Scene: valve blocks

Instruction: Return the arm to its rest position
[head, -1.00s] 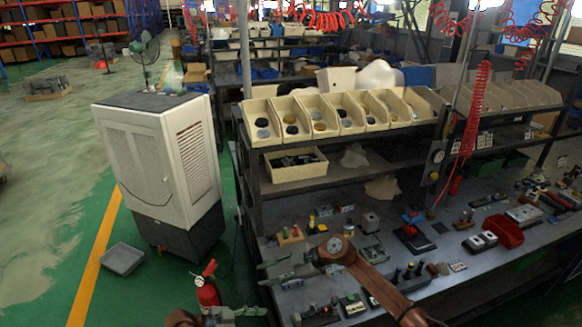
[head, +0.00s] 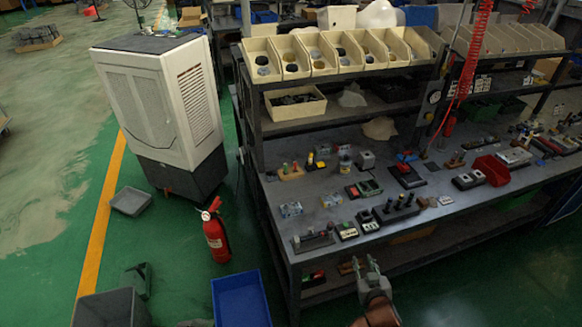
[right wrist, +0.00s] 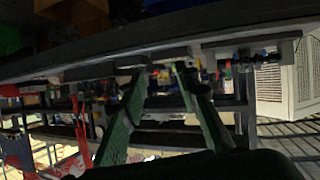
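My right gripper (head: 365,264) is in the head view at the lower middle, in front of the workbench's lower shelf and apart from the bench top. Its fingers point up in the picture. In the right wrist view its two green fingers (right wrist: 160,72) stand apart with nothing between them. My brown right arm comes in from the bottom edge. A small grey shape at the bottom edge, left of the blue bin, may be part of my left gripper; too little of it shows to tell its state.
The workbench (head: 270,213) carries several valve blocks and small parts. A red fire extinguisher (head: 216,236), a blue bin (head: 240,300) and a grey bin (head: 110,308) stand on the floor to the left. A white cooler (head: 160,105) stands behind them. Green floor lies between.

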